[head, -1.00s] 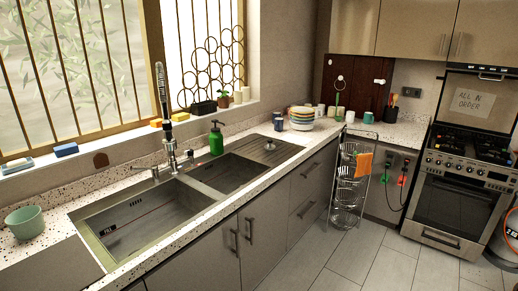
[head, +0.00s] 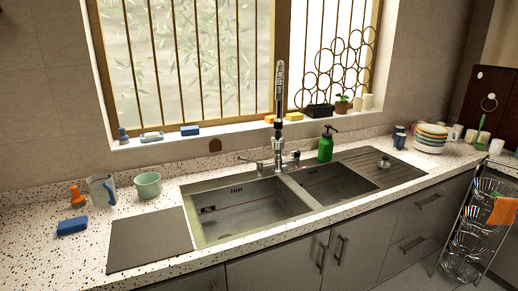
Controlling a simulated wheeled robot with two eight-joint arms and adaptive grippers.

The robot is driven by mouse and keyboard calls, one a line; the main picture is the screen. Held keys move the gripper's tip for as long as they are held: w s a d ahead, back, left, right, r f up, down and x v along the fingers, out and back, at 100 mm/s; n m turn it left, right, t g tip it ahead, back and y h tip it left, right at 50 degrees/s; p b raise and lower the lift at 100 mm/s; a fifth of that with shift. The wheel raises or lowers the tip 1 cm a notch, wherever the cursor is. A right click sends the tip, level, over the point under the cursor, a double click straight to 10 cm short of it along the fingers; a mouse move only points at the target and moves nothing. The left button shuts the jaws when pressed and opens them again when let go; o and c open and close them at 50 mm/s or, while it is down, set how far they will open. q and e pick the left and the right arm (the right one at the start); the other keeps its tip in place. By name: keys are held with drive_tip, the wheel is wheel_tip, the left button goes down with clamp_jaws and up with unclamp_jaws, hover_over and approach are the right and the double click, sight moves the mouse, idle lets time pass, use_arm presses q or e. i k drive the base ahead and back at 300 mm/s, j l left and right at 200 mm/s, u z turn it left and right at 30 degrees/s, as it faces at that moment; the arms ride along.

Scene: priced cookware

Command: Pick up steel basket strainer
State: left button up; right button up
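A small round steel piece that looks like the basket strainer (head: 384,162) sits on the ribbed drainboard (head: 365,178) at the right of the sink. It is small in the picture, so its details are hard to tell. The sink has a large left basin (head: 250,208) and a smaller right basin (head: 335,183). Neither of my grippers is in the head view.
A tall faucet (head: 278,135) stands behind the basins, with a green soap bottle (head: 325,147) beside it. Stacked bowls (head: 430,138) and cups stand right of the drainboard. A wire rack (head: 470,235) stands at the far right. A grey board (head: 150,240) lies left.

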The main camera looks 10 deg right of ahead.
sight(384, 165)
drive_tip(key=i+l+u, duration=0.2)
drive_tip(key=l+u, duration=0.2)
drive_tip(key=l, duration=0.5)
drive_tip(key=l+u, duration=0.4)
drive_tip(key=l, duration=0.45)
drive_tip(key=i, duration=0.05)
